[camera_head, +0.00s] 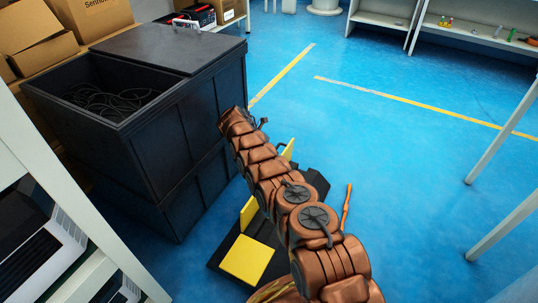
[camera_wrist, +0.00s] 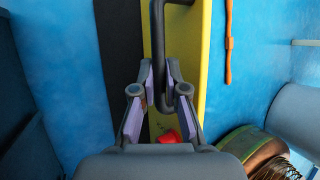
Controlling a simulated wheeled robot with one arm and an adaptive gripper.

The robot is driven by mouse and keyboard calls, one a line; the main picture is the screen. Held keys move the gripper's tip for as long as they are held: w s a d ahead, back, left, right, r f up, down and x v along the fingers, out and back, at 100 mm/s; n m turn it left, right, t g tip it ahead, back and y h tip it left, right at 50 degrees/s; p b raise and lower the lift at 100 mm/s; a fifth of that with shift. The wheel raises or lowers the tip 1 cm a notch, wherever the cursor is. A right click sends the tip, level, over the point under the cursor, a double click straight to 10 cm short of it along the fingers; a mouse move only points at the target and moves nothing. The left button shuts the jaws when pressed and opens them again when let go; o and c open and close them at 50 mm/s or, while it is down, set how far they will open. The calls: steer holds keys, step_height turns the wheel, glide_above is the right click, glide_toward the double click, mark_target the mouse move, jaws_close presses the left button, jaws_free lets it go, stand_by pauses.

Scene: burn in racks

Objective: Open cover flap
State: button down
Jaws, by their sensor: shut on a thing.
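A low black-and-yellow unit stands on the blue floor, partly hidden behind my arm; its bare black edge (camera_head: 222,262) shows in the head view. It has a flat yellow panel (camera_head: 247,259) and upright yellow pieces (camera_head: 248,214). Which part is the cover flap I cannot tell for sure. In the wrist view, a bent dark bar handle (camera_wrist: 159,45) lies over a long yellow panel (camera_wrist: 190,60) with a black strip beside it. My gripper (camera_wrist: 159,72) is shut on this handle, one finger on each side. The gripper's fingers are hidden in the head view.
A large black bin (camera_head: 185,110) with cables inside stands close left of my arm. An orange strip (camera_head: 346,208) lies on the floor to the right. White racks (camera_head: 499,135) stand at right, with shelving (camera_head: 470,35) at the back. The blue floor between is clear.

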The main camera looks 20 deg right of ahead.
steer(key=shift+s+a+f, duration=0.2)
steer(key=shift+a+f, duration=0.05)
steer(key=shift+f, duration=0.2)
steer(key=c, duration=1.5)
jaws_free()
steer(key=o, duration=0.3)
steer(key=shift+w+r, duration=0.1)
steer(key=shift+r, duration=0.05)
steer(key=shift+d+r, duration=0.1)
steer(key=shift+d, duration=0.05)
steer(key=shift+w+r, duration=0.1)
steer(key=shift+r, duration=0.05)
steer(key=v, duration=0.7)
